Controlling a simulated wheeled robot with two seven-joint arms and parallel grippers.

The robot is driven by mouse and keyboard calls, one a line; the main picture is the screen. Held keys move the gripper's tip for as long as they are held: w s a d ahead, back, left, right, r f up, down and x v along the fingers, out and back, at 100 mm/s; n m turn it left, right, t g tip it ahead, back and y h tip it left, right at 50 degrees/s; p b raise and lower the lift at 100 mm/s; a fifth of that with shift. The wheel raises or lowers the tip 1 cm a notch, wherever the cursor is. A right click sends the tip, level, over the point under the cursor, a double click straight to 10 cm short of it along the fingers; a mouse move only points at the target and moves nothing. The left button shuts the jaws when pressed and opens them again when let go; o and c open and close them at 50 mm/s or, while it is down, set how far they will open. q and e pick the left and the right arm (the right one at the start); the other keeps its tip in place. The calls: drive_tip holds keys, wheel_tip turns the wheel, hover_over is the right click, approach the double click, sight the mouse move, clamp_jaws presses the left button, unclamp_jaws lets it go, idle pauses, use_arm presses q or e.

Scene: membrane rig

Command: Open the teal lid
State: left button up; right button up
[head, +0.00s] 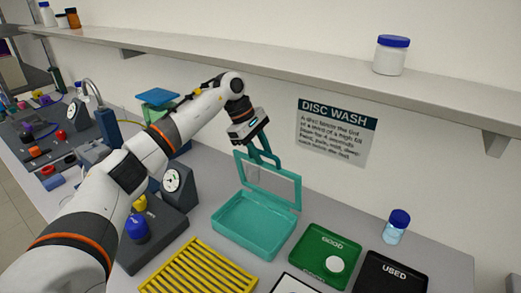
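The teal lid (297,190) is a teal frame around a clear pane. It stands raised, close to upright, at the back edge of the teal box (262,243). The box is open at the top and its inside looks empty. My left gripper (264,161) comes down from above at the lid's top edge, and its two fingers look spread apart. The fingertips overlap the top edge in this view, so I cannot tell whether they touch it. My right gripper is not in view.
A yellow rack (196,270) lies in front of the box. A green tray (312,264) with a white disc (335,264) and a black tray (372,283) are to its right. A dial gauge (173,178) stands left. A shelf (290,66) runs above.

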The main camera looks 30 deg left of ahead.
use_arm(q)
drive_tip(key=shift+s+a+r, duration=0.1)
drive_tip(key=shift+s+r, duration=0.15)
drive_tip(key=shift+r, duration=0.15)
drive_tip(key=b+v, duration=0.1)
drive_tip(key=v, duration=0.2)
drive_tip(key=b+v, duration=0.1)
drive_tip(key=v, duration=0.1)
drive_tip(key=shift+w+a+r, duration=0.2)
drive_tip(key=shift+a+r, duration=0.05)
drive_tip(key=shift+r, duration=0.05)
drive_tip(key=shift+s+a+r, duration=0.15)
drive_tip(key=shift+r, duration=0.3)
